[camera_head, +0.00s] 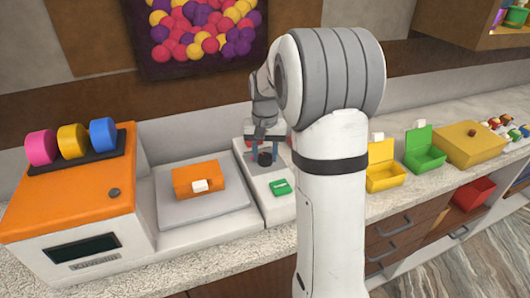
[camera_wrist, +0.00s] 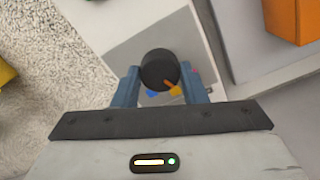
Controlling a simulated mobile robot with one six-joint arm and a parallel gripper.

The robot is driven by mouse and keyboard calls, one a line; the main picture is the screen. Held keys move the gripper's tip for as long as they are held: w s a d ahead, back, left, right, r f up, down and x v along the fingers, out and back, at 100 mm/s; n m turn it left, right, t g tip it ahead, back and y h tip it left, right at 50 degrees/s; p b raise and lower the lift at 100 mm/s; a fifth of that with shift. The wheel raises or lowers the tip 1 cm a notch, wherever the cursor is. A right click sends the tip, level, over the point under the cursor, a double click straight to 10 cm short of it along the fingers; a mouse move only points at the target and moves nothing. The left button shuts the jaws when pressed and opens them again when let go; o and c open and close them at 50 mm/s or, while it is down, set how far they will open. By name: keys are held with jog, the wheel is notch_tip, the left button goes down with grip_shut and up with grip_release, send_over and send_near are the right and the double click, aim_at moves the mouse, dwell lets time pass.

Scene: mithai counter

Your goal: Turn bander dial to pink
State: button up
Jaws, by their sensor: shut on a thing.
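The black round dial (camera_wrist: 156,68) sits on a grey panel in the wrist view. Its orange pointer mark points to the lower right, close to a yellow dot (camera_wrist: 175,91). A blue dot (camera_wrist: 152,93) lies to the left of the yellow one, and a pink dot (camera_wrist: 196,71) shows partly by the right finger. My gripper (camera_wrist: 161,75) is shut on the dial, with one blue finger on each side. In the head view my gripper (camera_head: 266,146) comes down over the dial (camera_head: 265,158) on the white unit (camera_head: 260,198).
An orange machine (camera_head: 70,205) with pink, yellow and blue rolls stands at the left. An orange box (camera_head: 199,180) rests on a grey plate (camera_head: 202,208). A green piece (camera_head: 280,187) lies by the dial. Yellow (camera_head: 385,178) and green (camera_head: 424,157) open boxes stand right of my arm.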

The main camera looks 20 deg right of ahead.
aim_at(265, 156)
jog(key=n, duration=0.4)
jog(key=shift+n, duration=0.3)
dwell(0.3)
jog(key=o, duration=1)
jog(key=shift+c, duration=0.2)
notch_tip(265, 156, up, 8)
jog(key=shift+f, duration=0.2)
jog(key=shift+r, duration=0.1)
